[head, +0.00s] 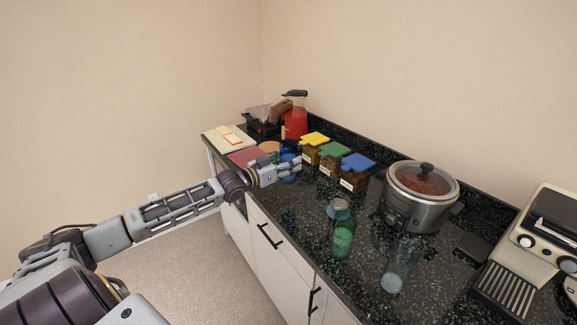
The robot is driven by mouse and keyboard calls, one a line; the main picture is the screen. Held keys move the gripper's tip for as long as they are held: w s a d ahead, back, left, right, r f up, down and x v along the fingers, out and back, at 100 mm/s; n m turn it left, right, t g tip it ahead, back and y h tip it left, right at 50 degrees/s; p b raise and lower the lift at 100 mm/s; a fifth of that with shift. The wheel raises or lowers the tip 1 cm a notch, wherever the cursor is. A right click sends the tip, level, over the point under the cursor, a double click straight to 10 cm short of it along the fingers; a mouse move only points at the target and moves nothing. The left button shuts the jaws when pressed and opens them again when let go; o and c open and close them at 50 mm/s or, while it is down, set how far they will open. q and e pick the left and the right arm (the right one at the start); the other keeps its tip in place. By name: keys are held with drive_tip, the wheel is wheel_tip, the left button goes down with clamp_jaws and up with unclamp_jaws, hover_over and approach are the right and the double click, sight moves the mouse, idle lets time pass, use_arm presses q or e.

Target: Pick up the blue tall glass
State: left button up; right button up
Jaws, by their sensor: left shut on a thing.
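The blue tall glass (290,178) stands near the left part of the dark counter, partly hidden behind my fingers. My left gripper (291,166) reaches it from the left and is shut on it. Blue shows above and below the fingers. I cannot tell whether the glass's base touches the counter. My right gripper is not in view.
On the dark speckled counter (309,230), canisters with yellow (315,139), green (335,150) and blue (358,162) lids stand right of the glass. A slow cooker (419,200), green glass (342,239), clear glass (392,275) and coffee machine (531,257) stand further right. A red blender (294,121) stands behind.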

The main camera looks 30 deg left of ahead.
use_arm(q)
drive_tip(key=shift+r, duration=0.55)
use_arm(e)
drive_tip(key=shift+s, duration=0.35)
use_arm(q)
drive_tip(key=shift+r, duration=0.15)
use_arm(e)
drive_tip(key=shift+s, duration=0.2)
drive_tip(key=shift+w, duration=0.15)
